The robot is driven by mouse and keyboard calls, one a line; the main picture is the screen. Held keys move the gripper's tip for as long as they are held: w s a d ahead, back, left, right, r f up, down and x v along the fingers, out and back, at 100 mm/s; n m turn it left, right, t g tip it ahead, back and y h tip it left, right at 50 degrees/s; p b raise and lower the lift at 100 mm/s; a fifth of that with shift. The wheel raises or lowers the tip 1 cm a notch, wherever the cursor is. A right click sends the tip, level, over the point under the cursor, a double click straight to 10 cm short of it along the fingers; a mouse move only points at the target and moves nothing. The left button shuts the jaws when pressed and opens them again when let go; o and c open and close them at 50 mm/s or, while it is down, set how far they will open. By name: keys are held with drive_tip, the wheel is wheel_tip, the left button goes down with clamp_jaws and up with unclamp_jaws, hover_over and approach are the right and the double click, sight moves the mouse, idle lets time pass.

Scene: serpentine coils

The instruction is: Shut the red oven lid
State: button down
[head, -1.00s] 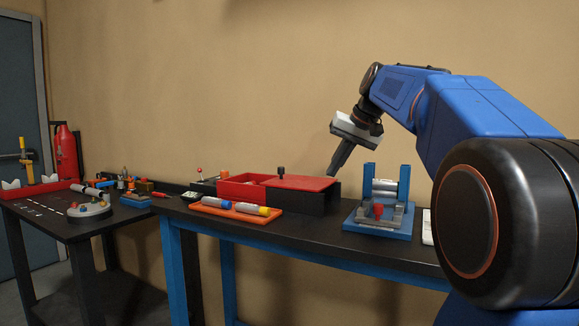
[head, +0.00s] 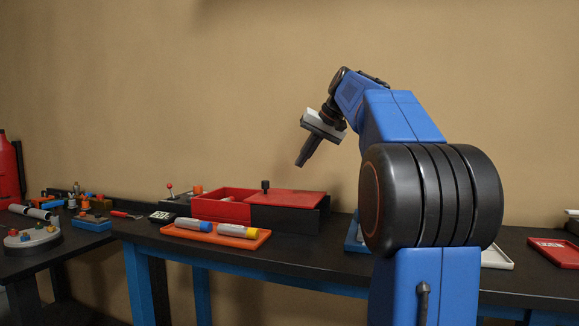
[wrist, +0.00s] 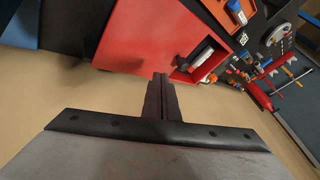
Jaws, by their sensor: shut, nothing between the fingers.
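The red oven (head: 224,209) is a low red box on the dark table. Its flat red lid (head: 288,198) lies over the right part, and the left part is open on top. A black knob (head: 265,187) stands at the lid's left edge. My gripper (head: 301,163) is shut and empty, pointing down and left above the lid's back side, clear of it. In the wrist view the shut fingers (wrist: 159,78) show in front of the large red lid (wrist: 165,30), with the open part beyond to the right.
A small red-knobbed device (head: 170,189) stands behind left. A second table with several small things is at the left. A white tray (head: 497,259) and red tray (head: 556,252) lie at the right.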

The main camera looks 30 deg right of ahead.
approach(276, 195)
drive_tip(key=w+d+f, duration=0.2)
drive_tip(key=w, duration=0.1)
drive_tip(key=shift+w+f, duration=0.25)
drive_tip(key=shift+w+a, duration=0.4)
drive_tip(key=shift+a, duration=0.2)
drive_tip(key=shift+w+a, duration=0.45)
drive_tip(key=shift+a, duration=0.15)
drive_tip(key=shift+w+a, duration=0.25)
drive_tip(key=shift+a, duration=0.15)
drive_tip(key=shift+w+a, duration=0.15)
drive_tip(key=shift+w, duration=0.05)
drive_tip(key=shift+w+a+r, duration=0.1)
drive_tip(key=shift+w+a, duration=1.9)
drive_tip(key=shift+w, duration=0.55)
drive_tip(key=shift+w+a+f, duration=0.1)
drive_tip(key=shift+w+a, duration=1.9)
drive_tip(key=shift+w, duration=0.6)
drive_tip(key=shift+w+a+r, duration=0.1)
drive_tip(key=shift+w+a, duration=1.9)
drive_tip(key=shift+w, duration=0.55)
drive_tip(key=shift+d, duration=0.1)
